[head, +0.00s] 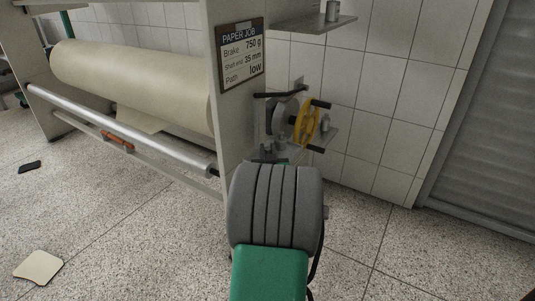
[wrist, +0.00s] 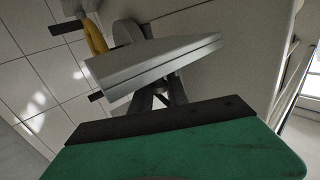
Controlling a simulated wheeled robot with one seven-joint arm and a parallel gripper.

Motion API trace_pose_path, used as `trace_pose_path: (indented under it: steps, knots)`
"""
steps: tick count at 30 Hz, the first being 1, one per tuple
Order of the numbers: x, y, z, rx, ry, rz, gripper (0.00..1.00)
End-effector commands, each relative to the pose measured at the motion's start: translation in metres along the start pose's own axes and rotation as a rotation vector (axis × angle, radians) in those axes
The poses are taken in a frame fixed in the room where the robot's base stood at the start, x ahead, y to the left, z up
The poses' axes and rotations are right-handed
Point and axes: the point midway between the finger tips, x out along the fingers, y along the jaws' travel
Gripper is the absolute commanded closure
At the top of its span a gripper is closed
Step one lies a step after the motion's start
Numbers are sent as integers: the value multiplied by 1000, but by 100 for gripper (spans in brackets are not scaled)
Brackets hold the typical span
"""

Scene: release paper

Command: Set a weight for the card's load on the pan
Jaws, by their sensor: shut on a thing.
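The job card (head: 242,54) on the stand's end panel reads Brake 750 g, Shaft end 35 mm, Path low. My gripper (head: 269,158) is low beside the panel, mostly hidden behind my grey wrist in the head view. A small grey metal weight (head: 281,143) shows just above its jaws, and the gripper is shut on it. In the wrist view the dark fingers (wrist: 163,94) reach to a grey metal plate (wrist: 150,62), which hides their tips and the held weight. Another weight (head: 326,122) stands on the lower shelf. I cannot make out the pan clearly.
A yellow handwheel (head: 306,121) with black handles and a grey disc stick out close to the gripper. An upper shelf (head: 312,25) holds a metal cylinder (head: 332,11). A big paper roll (head: 135,82) fills the stand at left. Floor at right is clear.

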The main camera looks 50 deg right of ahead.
Motion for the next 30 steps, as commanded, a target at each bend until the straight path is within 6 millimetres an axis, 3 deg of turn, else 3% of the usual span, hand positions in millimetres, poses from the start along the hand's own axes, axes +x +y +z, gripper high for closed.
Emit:
trace_pose_path:
  steps: [6, 7, 15, 24, 30]
  knots:
    - [0, 0, 1, 0, 2, 0, 100]
    - [0, 0, 2, 0, -1, 0, 79]
    - [0, 0, 1, 0, -1, 0, 58]
    - [0, 0, -4, 0, -1, 0, 58]
    - [-39, 2, -4, 1, -1, 3, 58]
